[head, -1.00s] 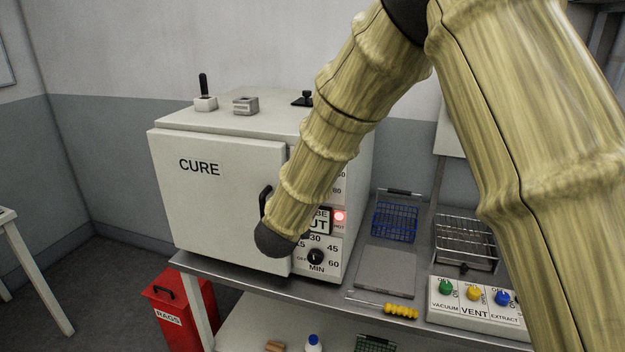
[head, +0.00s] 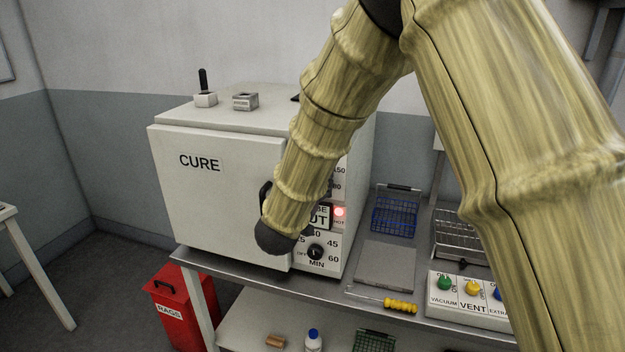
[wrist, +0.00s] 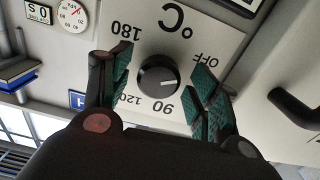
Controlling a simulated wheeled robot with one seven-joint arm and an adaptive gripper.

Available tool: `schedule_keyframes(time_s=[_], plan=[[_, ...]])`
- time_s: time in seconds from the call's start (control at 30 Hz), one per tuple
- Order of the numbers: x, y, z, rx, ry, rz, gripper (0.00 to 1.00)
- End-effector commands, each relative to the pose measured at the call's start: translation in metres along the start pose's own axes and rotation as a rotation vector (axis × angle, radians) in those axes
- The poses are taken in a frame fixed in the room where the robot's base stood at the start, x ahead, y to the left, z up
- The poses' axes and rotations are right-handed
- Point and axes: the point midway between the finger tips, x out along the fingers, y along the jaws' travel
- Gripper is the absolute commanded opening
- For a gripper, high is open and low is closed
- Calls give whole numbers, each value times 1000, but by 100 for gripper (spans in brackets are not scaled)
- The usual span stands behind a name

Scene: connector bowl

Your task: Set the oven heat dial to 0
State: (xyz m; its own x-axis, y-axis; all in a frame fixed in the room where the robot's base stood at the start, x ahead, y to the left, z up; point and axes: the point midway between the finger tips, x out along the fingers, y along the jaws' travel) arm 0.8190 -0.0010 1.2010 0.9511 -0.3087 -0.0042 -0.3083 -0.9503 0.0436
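The oven heat dial (wrist: 157,77) is a round black knob on a white panel marked °C, OFF, 90, 120 and 180, seen turned around in the wrist view. Its white mark points right, between OFF and 90. My gripper (wrist: 161,72) is open, with one teal-padded finger on each side of the dial; gaps show between pads and knob. In the head view the white oven (head: 215,200), labelled CURE, has its door shut. My arm hides the heat dial and my gripper there.
Below is a black MIN dial (head: 317,252), near a lit red lamp (head: 340,212). A dark door handle (wrist: 295,112) stands out near my right finger. Right of the oven are a blue basket (head: 395,215), a yellow-handled tool (head: 400,305) and the vent panel (head: 458,310).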

Motion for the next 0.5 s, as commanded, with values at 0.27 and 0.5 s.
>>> schedule_keyframes(time_s=[0.27,0.5], plan=[[1,0,-2,2,3,0,63],[1,1,-21,3,5,1,63]])
